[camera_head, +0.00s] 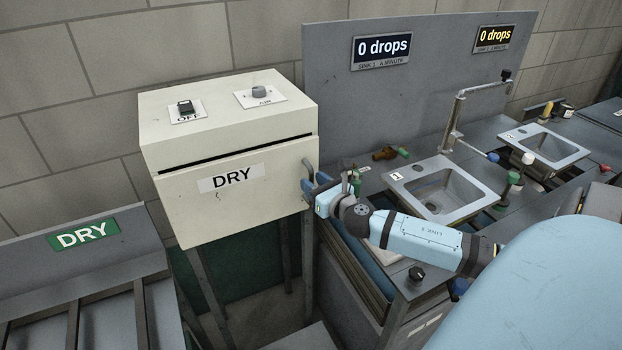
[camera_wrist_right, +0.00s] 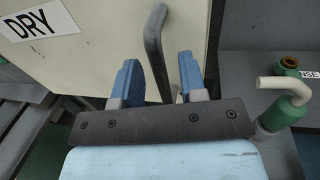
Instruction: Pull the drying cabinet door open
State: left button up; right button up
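The drying cabinet (camera_head: 222,110) is a cream box on legs, left of the sinks. Its front door (camera_head: 250,195) bears a DRY label and fills much of the right wrist view (camera_wrist_right: 100,55). A dark gap runs along the door's top edge; I cannot tell whether the door is slightly ajar. A grey bar handle (camera_head: 306,168) is at the door's right side. My right gripper (camera_head: 312,188) is at this handle. In the right wrist view its blue fingers (camera_wrist_right: 159,80) are apart, with the handle (camera_wrist_right: 154,45) between them. Contact is not clear. My left gripper is out of view.
A sink (camera_head: 440,190) and counter with green-topped bottles lie to the right. A green bottle with a pale spout (camera_wrist_right: 285,105) stands right of the gripper in the wrist view. A grey DRY rack (camera_head: 85,270) stands at the lower left, apart from the cabinet.

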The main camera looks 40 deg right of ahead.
jog(key=shift+w+d, duration=0.1)
jog(key=shift+w, duration=0.7)
jog(key=shift+c, duration=0.3)
grip_shut()
